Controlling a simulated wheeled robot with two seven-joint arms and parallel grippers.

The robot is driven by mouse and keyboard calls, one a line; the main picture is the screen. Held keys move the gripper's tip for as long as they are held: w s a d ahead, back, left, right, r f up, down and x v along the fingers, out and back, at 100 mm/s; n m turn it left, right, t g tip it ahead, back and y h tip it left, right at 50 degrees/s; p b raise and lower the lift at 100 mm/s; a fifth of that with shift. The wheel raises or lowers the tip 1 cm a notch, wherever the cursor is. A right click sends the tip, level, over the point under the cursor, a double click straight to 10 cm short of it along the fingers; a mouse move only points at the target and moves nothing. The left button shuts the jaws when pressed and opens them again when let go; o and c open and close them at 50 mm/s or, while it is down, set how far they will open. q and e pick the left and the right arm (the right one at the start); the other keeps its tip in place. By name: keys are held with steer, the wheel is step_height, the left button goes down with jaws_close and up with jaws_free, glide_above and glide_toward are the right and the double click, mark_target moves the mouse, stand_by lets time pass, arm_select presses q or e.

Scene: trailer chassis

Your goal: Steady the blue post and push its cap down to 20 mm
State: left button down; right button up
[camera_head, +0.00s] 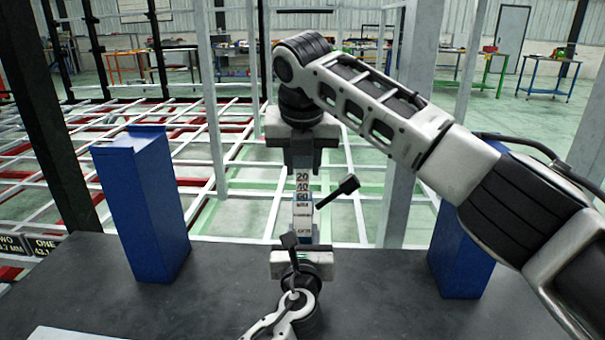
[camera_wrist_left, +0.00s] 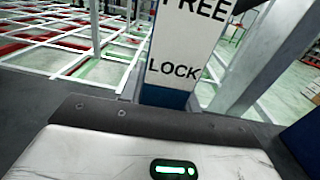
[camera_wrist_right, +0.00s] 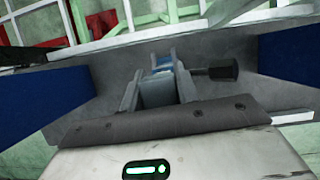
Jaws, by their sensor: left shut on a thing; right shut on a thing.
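The post (camera_head: 303,215) stands upright at the middle of the dark table, with a white scale face marked 20, 40 and 60. Its blue lower part (camera_wrist_left: 165,97) shows in the left wrist view below the words FREE and LOCK. A lever with a black knob (camera_head: 348,184) sticks out to the right; the knob also shows in the right wrist view (camera_wrist_right: 222,73). My right gripper (camera_head: 302,165) is shut on the post's top from above, and its fingers hide most of the cap. My left gripper (camera_head: 302,245) is shut low on the post from the near side; its fingertips are mostly hidden.
A blue block (camera_head: 145,215) stands on the table at left and another (camera_head: 460,250) at right, partly behind my right arm. White chassis bars (camera_head: 215,150) fill the space behind the table.

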mark_target(304, 183)
steer(key=shift+f, duration=0.25)
steer(key=shift+d+f, duration=0.1)
steer(key=shift+f, duration=1.75)
steer(key=o, duration=1.1)
steer(key=shift+c, duration=0.2)
steer(key=shift+r, duration=3.75)
steer(key=shift+c, duration=0.3)
